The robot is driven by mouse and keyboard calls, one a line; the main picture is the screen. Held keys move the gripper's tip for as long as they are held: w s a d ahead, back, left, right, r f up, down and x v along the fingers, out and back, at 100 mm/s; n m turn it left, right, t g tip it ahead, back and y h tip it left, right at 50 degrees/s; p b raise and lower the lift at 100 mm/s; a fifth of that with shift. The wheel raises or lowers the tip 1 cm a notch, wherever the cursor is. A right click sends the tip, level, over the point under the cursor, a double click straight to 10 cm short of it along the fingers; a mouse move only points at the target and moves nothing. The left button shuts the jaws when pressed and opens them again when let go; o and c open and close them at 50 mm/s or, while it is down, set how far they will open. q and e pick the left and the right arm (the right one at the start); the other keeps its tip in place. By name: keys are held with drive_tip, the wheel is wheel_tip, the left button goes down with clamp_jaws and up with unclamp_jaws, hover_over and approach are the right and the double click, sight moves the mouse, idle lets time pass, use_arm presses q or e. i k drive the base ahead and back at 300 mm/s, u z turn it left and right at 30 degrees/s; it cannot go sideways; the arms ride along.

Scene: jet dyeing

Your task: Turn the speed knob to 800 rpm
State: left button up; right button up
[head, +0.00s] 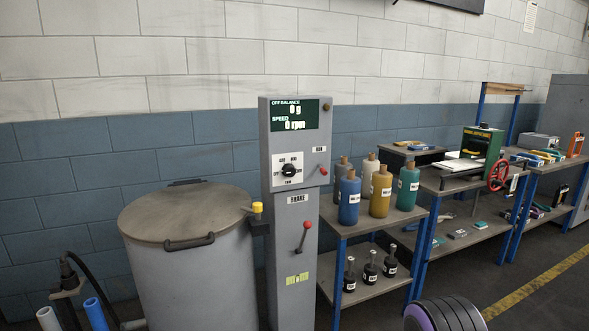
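The speed knob (288,170) is a black dial on a white plate on the front of a tall grey control column (293,235). Marks surround the knob, but they are too small to read for certain. Above it a dark green display (295,115) reads off balance 0 g and speed 0 rpm. A small red control (322,170) sits to the right of the knob. A red-knobbed brake lever (305,235) is lower on the column, under a label reading BRAKE. Neither of my grippers is in view.
A lidded grey drum (190,265) with a yellow-topped latch (257,208) stands left of the column. Right of it, a shelf (345,236) holds several colored bottles. Workbenches with tools stand farther right. Open floor (530,290) shows at the lower right.

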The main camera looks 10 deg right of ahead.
sight(288, 171)
drive_tip(key=z, duration=0.35)
drive_tip(key=k, duration=0.55)
drive_tip(key=z, duration=1.2)
drive_tip(key=i, duration=1.6)
drive_tip(key=u, duration=0.9)
